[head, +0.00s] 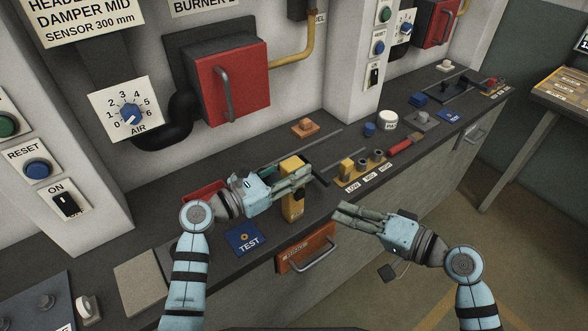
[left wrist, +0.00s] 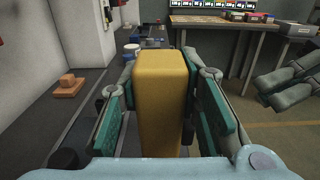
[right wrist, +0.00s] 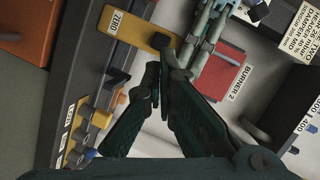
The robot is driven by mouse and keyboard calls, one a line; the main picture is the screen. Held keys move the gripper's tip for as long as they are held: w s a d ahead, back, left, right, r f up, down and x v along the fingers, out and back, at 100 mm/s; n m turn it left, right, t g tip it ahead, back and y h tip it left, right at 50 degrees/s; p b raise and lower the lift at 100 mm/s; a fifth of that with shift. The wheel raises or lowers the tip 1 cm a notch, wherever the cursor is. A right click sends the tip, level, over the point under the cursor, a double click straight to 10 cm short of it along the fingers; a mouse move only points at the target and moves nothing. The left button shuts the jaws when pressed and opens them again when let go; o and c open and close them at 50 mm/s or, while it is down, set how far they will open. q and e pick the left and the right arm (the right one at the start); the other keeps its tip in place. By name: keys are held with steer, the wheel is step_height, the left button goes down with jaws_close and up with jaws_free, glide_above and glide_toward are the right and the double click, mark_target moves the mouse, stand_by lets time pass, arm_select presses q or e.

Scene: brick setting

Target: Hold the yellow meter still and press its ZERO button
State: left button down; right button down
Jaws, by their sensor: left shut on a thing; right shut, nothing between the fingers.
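The yellow meter (head: 292,209) stands upright near the front edge of the dark bench. My left gripper (head: 300,180) is shut on it from the left, and in the left wrist view the meter (left wrist: 162,95) fills the space between the fingers. In the right wrist view the meter (right wrist: 140,33) shows a ZERO label (right wrist: 119,20) and a dark round spot (right wrist: 161,41), which looks like the button. My right gripper (head: 342,212) is shut and empty, to the right of the meter and apart from it in the head view. Its fingertips (right wrist: 157,75) point toward the dark spot.
A blue TEST tag (head: 245,239) lies left of the meter. A yellow block row with knobs (head: 364,178) stands to its right. An orange drawer with a handle (head: 306,249) is below the bench edge. An orange block (head: 305,128) sits at the back.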

mark_target(293, 192)
stand_by(0.4)
steer(key=s+m+g, duration=0.1)
steer(key=g, duration=0.1)
steer(key=s+a+f+m+g, duration=0.1)
steer(key=g, duration=0.1)
steer(key=s+m+g, duration=0.1)
steer(key=s+g, duration=0.1)
steer(key=shift+a+f, duration=0.25)
steer(key=shift+f, duration=0.1)
steer(key=shift+w+a, duration=0.1)
steer(key=shift+w, duration=0.05)
steer(key=w+a, duration=0.5)
steer(key=w, duration=0.2)
steer(key=shift+a, duration=0.1)
stand_by(1.3)
steer(key=shift+w+a, duration=0.2)
steer(key=shift+w, duration=0.1)
